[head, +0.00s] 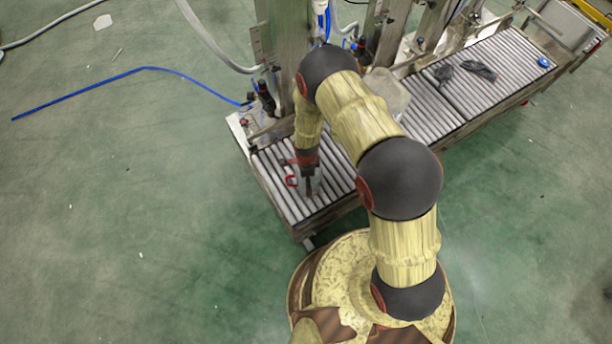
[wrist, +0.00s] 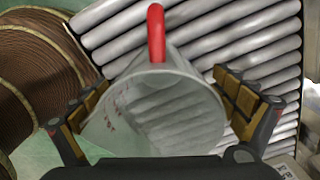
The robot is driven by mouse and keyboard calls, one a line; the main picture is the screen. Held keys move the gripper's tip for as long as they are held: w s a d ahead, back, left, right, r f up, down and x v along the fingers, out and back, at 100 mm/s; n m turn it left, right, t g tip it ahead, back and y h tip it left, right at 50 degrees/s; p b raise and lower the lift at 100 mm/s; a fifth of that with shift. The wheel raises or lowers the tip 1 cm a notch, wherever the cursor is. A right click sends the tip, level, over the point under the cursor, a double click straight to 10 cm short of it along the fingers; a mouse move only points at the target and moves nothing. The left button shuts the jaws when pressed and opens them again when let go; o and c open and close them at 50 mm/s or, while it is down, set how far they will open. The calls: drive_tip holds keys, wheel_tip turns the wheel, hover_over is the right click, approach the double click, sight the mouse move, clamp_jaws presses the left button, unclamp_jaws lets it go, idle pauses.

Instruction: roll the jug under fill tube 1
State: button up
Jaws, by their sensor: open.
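The jug is a clear, greyish vessel with a red handle. In the wrist view the jug (wrist: 170,110) sits between the two fingers, its round mouth facing the camera and its handle pointing away at the top. My gripper (wrist: 163,105) is open, with a finger on each side of the jug; I cannot tell whether either touches. Fill tube 1 cannot be singled out; my arm hides part of the machine.
A metal machine frame (head: 285,40) with hoses stands behind the conveyor. Dark gloves (head: 480,69) and a blue item (head: 543,62) lie on the rollers farther right. A blue hose (head: 90,82) lies on the green floor at left. Rollers between gripper and gloves are partly hidden by my arm.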

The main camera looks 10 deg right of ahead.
drive_tip(key=shift+c, duration=0.9)
drive_tip(key=c, duration=1.2)
drive_tip(key=shift+w+d+f+b, duration=0.1)
drive_tip(key=shift+w+d+b, duration=0.6)
drive_tip(key=shift+w, duration=1.2)
drive_tip(key=shift+w+d+r+b, duration=0.1)
drive_tip(key=shift+w+d+b, duration=0.6)
drive_tip(key=shift+w, duration=1.25)
drive_tip(key=shift+w+d+f+b, duration=0.1)
drive_tip(key=shift+w+d+b, duration=0.2)
drive_tip(key=shift+w+b, duration=1.15)
drive_tip(key=shift+c, duration=0.4)
drive_tip(key=shift+w+p, duration=0.45)
drive_tip(key=shift+p, duration=0.05)
drive_tip(key=o, duration=1.4)
drive_tip(key=shift+c, duration=0.2)
drive_tip(key=shift+o, duration=0.2)
wheel_tip(320, 180, up, 12)
